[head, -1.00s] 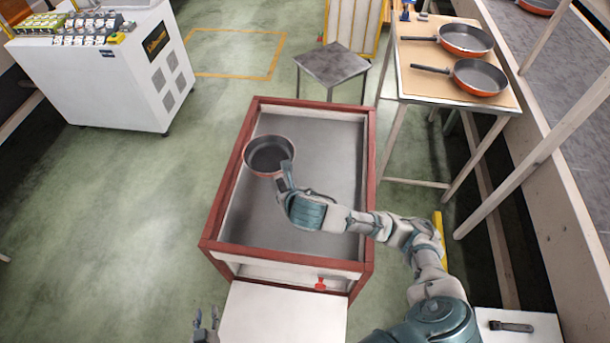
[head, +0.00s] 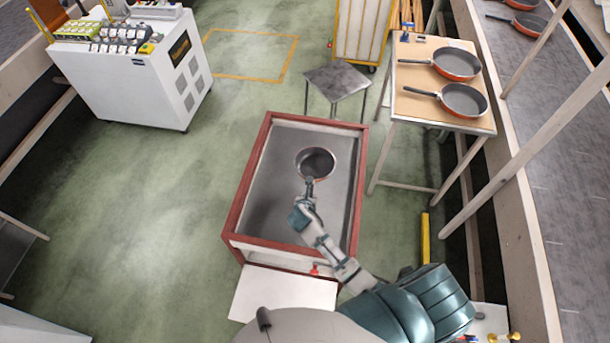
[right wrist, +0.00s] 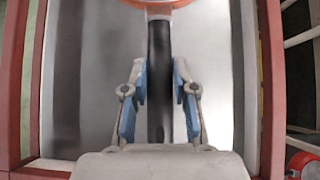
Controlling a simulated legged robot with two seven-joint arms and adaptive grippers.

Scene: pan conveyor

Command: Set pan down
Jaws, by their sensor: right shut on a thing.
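An orange pan with a dark inside (head: 316,162) is over the far middle part of a metal-topped bench with a red frame (head: 263,150). Whether it touches the surface cannot be told. My right gripper (head: 309,183) is at the pan's near side, shut on its handle. In the right wrist view the dark handle (right wrist: 160,75) runs between the two blue-padded fingers of the gripper (right wrist: 160,95), and the pan's orange rim (right wrist: 155,4) shows at the top edge. My left gripper is not in view.
A wooden-topped table (head: 420,108) at the right holds two pans (head: 456,64). A conveyor (head: 560,120) with pans runs beyond it. A small grey stool (head: 337,82) stands behind the bench, and a white machine (head: 150,85) stands at the back left.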

